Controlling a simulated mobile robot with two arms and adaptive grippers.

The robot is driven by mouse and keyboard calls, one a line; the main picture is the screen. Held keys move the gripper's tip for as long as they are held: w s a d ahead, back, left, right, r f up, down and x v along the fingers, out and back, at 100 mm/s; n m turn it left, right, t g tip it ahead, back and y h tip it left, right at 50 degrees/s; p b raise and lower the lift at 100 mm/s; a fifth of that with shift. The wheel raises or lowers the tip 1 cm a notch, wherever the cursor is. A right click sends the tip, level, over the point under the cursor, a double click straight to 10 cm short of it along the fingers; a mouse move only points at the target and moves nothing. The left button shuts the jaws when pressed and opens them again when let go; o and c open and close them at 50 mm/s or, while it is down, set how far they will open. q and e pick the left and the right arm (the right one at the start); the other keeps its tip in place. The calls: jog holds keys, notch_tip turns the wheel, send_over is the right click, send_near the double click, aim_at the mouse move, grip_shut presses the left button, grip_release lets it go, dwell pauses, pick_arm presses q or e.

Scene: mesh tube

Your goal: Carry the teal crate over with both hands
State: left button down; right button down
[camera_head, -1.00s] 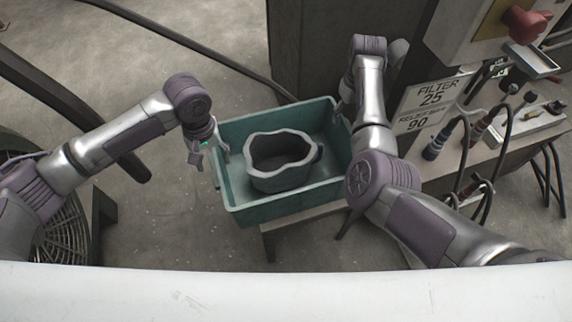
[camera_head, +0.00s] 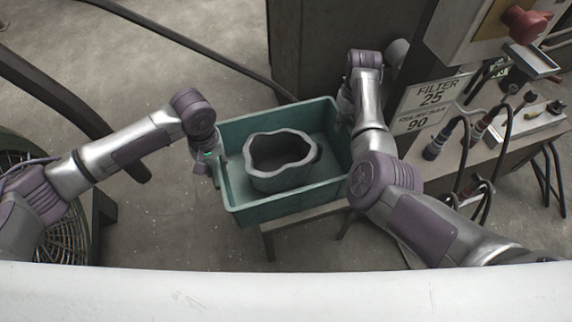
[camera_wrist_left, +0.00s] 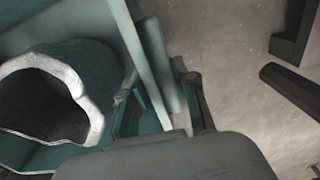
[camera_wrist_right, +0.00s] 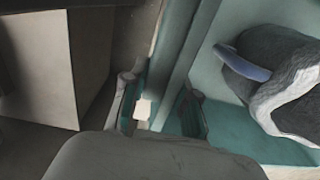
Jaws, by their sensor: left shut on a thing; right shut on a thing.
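The teal crate (camera_head: 292,207) sits level in the middle of the head view, over a small stand. A grey wavy-rimmed vessel (camera_head: 275,182) is inside it, open at the top. My left gripper (camera_head: 217,168) is at the crate's left rim. In the left wrist view the crate wall (camera_wrist_left: 136,45) runs between the fingers of the left gripper (camera_wrist_left: 160,98). My right gripper (camera_wrist_right: 160,105) is shut on the opposite wall in the right wrist view. In the head view the right arm mostly hides those fingers.
The stand (camera_head: 268,242) shows under the crate's front edge. A workbench (camera_head: 455,165) with cables and connectors is close on the right, beside a "FILTER 25" sign (camera_head: 430,98). A dark cabinet (camera_head: 325,50) stands behind the crate. A round fan (camera_head: 45,230) is at lower left; open floor lies between.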

pick_arm(q)
jog(key=shift+r, duration=0.15)
pick_arm(e)
jog(key=shift+w+r, duration=0.1)
jog(key=shift+r, duration=0.05)
